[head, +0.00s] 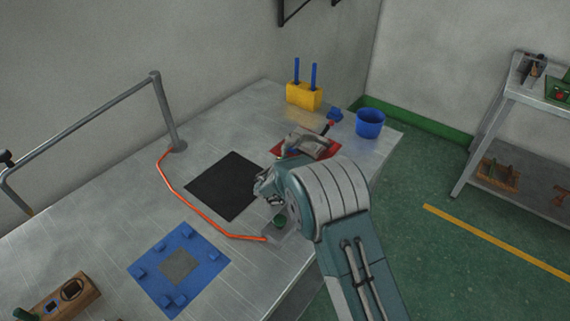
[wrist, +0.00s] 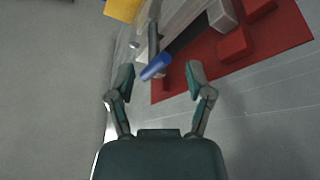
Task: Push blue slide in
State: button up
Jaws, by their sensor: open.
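The blue slide (wrist: 155,67) appears in the wrist view as a short blue piece at the end of a grey rod. The rod belongs to a grey fixture with red blocks on a red mat (wrist: 280,56). My gripper (wrist: 162,82) is open, with its two fingers spread on either side of the blue piece; I cannot tell whether they touch it. In the head view, the grey fixture (head: 308,141) sits on the red mat behind my arm. A small blue piece (head: 335,113) shows at its far side.
A yellow block (head: 304,96) with two blue rods and a blue cup (head: 369,123) stand at the table's far end. A black mat (head: 226,185), an orange cord (head: 190,203) and a blue plate (head: 178,292) lie nearer. A metal rail (head: 165,110) stands left.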

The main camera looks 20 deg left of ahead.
jog(key=v, duration=0.9)
jog(key=shift+s, duration=0.3)
jog(key=d+r+m+g+h, duration=0.1)
jog(key=d+r+m+h, duration=0.2)
jog(key=d+r, duration=0.35)
jog(key=d+r+m+g+h, duration=0.2)
jog(key=d+r+m+h, duration=0.15)
jog(key=d, duration=0.55)
jog(key=s+d+r+m+g, duration=0.2)
jog(key=s+d+r+m, duration=0.1)
jog(key=d, duration=0.4)
jog(key=s+d+r+m+g, duration=0.2)
jog(key=s+d+r+m, duration=0.15)
jog(key=d, duration=0.35)
jog(key=s+d+r+m+g+y, duration=0.1)
jog(key=s+d+m+g, duration=0.1)
jog(key=s+d+m, duration=0.3)
jog(key=s+d+r+m+g+y, duration=0.1)
jog(key=s+d+m+g, duration=0.15)
jog(key=s, duration=0.55)
jog(key=s+m+t+y, duration=0.1)
jog(key=s+m+y, duration=0.3)
jog(key=s, duration=0.6)
jog(key=shift+s+a+r, duration=0.3)
jog(key=shift+s+r, duration=0.05)
jog(key=shift+r, duration=0.1)
